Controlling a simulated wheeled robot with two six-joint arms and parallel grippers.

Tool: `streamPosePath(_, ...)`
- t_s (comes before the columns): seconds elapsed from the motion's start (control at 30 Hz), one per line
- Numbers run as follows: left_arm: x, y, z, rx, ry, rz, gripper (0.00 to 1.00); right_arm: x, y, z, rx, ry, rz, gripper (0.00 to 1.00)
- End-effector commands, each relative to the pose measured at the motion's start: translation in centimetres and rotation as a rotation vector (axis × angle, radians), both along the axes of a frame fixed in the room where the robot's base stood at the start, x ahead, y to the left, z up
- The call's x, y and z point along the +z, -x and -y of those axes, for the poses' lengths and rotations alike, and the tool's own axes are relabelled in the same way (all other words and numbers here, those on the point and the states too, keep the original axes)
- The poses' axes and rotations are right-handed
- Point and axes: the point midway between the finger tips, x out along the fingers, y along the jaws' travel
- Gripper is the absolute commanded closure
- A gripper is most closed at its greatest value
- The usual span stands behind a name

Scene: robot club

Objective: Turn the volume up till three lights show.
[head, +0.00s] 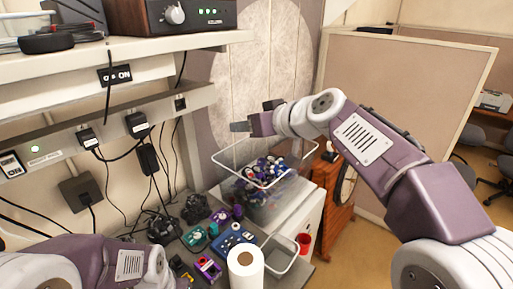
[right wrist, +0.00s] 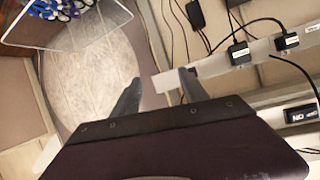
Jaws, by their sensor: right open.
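The wood-sided amplifier (head: 192,14) stands on the upper shelf at the top of the head view, its top cut off by the frame. Its silver volume knob (head: 174,14) is on the left of the dark front panel. A row of small green lights (head: 212,11) glows right of the knob; they are too small to count surely. My right gripper (head: 256,116) is open and empty, below and to the right of the amplifier, apart from it. In the right wrist view its two fingers (right wrist: 160,92) are spread with nothing between them. My left gripper is not visible.
The upper shelf (head: 150,48) holds a dark headset-like thing (head: 50,42) on the left. Below are a power strip (head: 60,147) with plugs and hanging cables, a clear bin (head: 275,205) of small items, a paper roll (head: 246,270) and several controllers. A partition (head: 410,90) stands right.

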Motion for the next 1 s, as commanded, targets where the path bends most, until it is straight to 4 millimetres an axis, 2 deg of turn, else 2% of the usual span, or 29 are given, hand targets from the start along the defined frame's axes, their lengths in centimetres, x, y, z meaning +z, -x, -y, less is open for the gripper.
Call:
streamPosePath(0.1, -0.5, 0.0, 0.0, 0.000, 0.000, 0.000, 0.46, -2.6, 0.1, 0.8, -0.018, 0.019, -0.045, 0.48)
streamPosePath(0.23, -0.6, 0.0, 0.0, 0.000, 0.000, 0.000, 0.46, -4.5, 0.2, 1.4, -0.034, 0.033, -0.081, 0.48)
streamPosePath(0.4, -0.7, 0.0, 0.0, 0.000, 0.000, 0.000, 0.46, -5.5, 0.3, 1.7, -0.041, 0.041, -0.101, 0.48)
streamPosePath(0.67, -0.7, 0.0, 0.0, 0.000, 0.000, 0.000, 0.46, -5.6, 0.3, 1.7, -0.042, 0.042, -0.102, 0.48)
streamPosePath(0.77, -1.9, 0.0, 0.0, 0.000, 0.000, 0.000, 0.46, -7.0, 0.1, 2.5, -0.057, 0.042, -0.109, 0.48)
streamPosePath(0.87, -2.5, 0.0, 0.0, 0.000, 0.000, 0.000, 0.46, -12.2, 1.2, 3.8, -0.073, 0.086, -0.201, 0.48)
streamPosePath(0.9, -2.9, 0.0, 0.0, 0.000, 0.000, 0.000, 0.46, -15.4, 2.0, 4.7, -0.082, 0.121, -0.258, 0.48)
streamPosePath(0.97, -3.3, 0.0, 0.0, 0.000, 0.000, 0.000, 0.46, -20.5, 4.0, 6.3, -0.107, 0.171, -0.361, 0.48)
streamPosePath(1.0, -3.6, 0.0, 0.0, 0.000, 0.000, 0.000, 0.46, -23.8, 5.6, 7.4, -0.127, 0.201, -0.435, 0.48)
